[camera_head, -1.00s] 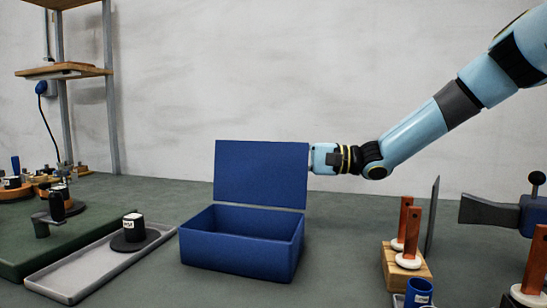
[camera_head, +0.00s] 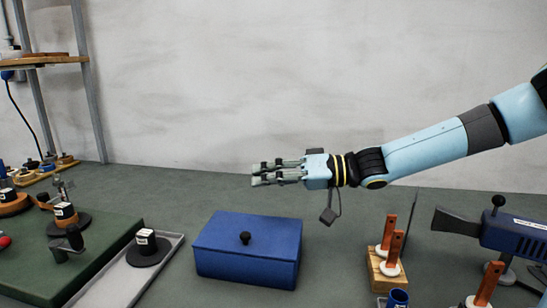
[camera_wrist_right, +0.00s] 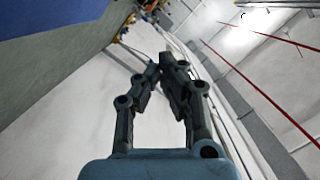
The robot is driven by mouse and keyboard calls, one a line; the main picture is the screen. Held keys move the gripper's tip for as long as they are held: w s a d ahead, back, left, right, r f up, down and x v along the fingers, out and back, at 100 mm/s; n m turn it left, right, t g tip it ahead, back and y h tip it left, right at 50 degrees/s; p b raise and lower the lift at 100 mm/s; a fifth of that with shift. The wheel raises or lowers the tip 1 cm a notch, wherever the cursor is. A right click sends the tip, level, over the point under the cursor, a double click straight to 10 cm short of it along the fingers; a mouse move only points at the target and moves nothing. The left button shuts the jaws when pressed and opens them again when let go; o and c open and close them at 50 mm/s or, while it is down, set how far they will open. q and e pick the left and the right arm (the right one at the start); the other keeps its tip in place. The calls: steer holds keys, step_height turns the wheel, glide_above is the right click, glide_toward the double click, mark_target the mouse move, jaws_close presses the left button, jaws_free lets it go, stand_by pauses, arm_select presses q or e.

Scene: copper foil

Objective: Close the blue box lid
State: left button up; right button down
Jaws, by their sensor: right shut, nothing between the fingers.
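The blue box (camera_head: 245,265) stands on the grey-green table in the middle of the head view. Its blue lid (camera_head: 270,232) lies flat on top, closed as far as I can see, with a small black knob (camera_head: 245,238) on it. My right gripper (camera_head: 254,176) is above and behind the box, pointing left, shut and empty, apart from the lid. In the right wrist view my gripper's fingers (camera_wrist_right: 168,72) come together with nothing between them, and blue box surface (camera_wrist_right: 50,25) fills the upper left corner. My left gripper is not in view.
A grey tray (camera_head: 98,294) with a black weight (camera_head: 148,248) lies left of the box, beside a green board (camera_head: 110,232).

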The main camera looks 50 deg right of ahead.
mark_target(257, 243)
steer(key=a+n, duration=0.1)
steer(key=s+a+f+n+p, duration=0.1)
steer(key=a+n, duration=0.1)
steer(key=s+a+f+n+h, duration=0.1)
steer(key=shift+s+a+f+n+p, duration=0.15)
steer(key=shift+f+n+p, duration=0.1)
steer(key=shift+n+p, duration=0.15)
steer(key=shift+s+a+f+n+h+b, duration=0.2)
steer(key=shift+a+f+n, duration=0.2)
steer(key=shift+f+n, duration=0.15)
steer(key=shift+s+a+f+n+h+b, duration=0.2)
steer(key=shift+a+f+n, duration=0.15)
steer(key=shift+f+n, duration=0.2)
steer(key=shift+s+a+f, duration=0.1)
steer(key=shift+a+f, duration=0.15)
steer(key=shift+f, duration=0.2)
step_height(257, 243, up, 5)
steer(key=p, duration=0.4)
steer(key=shift+d+f, duration=0.1)
steer(key=shift+f, duration=0.1)
steer(key=f+p+v, duration=0.1)
steer(key=p+v, duration=0.5)
steer(key=v, duration=0.4)
steer(key=shift+s, duration=0.25)
